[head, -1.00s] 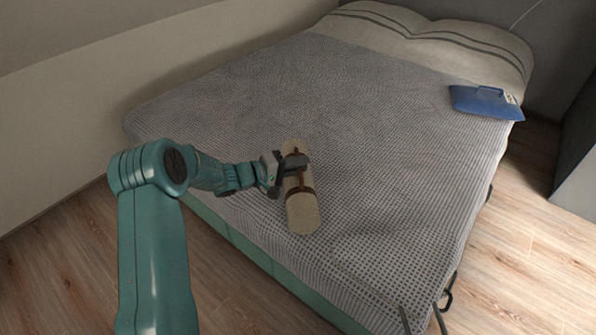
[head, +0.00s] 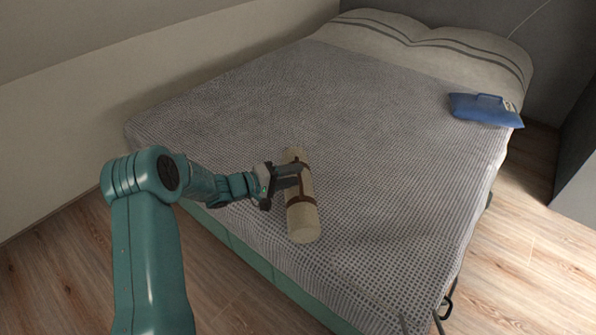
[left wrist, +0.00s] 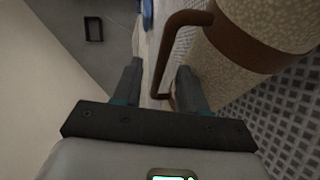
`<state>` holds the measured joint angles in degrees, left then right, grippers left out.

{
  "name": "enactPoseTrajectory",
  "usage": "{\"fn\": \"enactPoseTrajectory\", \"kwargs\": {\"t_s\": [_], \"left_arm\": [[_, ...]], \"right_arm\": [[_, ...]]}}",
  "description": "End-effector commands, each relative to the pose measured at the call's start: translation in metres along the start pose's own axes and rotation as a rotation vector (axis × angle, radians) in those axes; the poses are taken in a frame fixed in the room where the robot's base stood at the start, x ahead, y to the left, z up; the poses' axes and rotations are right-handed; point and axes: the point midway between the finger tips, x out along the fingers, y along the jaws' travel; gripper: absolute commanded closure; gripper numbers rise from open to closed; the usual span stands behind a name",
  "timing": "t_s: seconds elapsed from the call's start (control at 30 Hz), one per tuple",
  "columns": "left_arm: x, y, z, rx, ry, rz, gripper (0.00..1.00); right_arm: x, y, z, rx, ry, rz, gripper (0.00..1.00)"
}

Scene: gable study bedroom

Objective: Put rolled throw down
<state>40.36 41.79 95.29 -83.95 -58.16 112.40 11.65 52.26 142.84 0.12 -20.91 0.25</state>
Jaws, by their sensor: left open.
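The rolled throw (head: 302,215) is a beige cylinder with brown straps and a brown handle. It lies on its side on the grey patterned bedcover near the bed's left front edge. It also shows large at the upper right of the left wrist view (left wrist: 275,25). My left gripper (head: 298,176) is open at the throw's left side, beside the strap handle. In the left wrist view the fingers (left wrist: 160,85) stand apart, with part of the brown handle (left wrist: 163,60) around the gap between them. My right gripper is not in view.
The bed (head: 370,120) has wide bare cover beyond and right of the throw. A blue bag-like item (head: 485,109) lies at the far right near the pillows (head: 430,40). A sloped wall (head: 100,110) runs along the left. Wooden floor (head: 535,255) shows at the right.

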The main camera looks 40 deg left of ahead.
Motion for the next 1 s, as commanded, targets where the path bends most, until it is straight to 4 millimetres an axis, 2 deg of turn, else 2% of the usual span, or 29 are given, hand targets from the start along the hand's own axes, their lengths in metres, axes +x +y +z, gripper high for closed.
{"fn": "enactPoseTrajectory", "kwargs": {"t_s": [0.03, 0.2, 0.4, 0.57, 1.0], "left_arm": [[-0.014, 0.005, -0.002, -0.003, 0.004, -0.003, 0.58], [-0.055, 0.006, -0.002, -0.002, 0.004, -0.001, 0.58], [-0.087, 0.003, -0.001, -0.001, 0.002, 0.000, 0.58], [-0.097, 0.002, 0.000, 0.001, 0.000, 0.002, 0.58], [-0.097, 0.001, 0.000, 0.001, -0.001, 0.002, 0.58]], "right_arm": [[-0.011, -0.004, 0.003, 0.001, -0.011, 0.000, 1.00], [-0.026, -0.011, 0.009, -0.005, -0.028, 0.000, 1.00], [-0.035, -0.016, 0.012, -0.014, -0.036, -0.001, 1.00], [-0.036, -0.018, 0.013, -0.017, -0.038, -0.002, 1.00], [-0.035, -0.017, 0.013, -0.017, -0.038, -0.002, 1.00]]}}
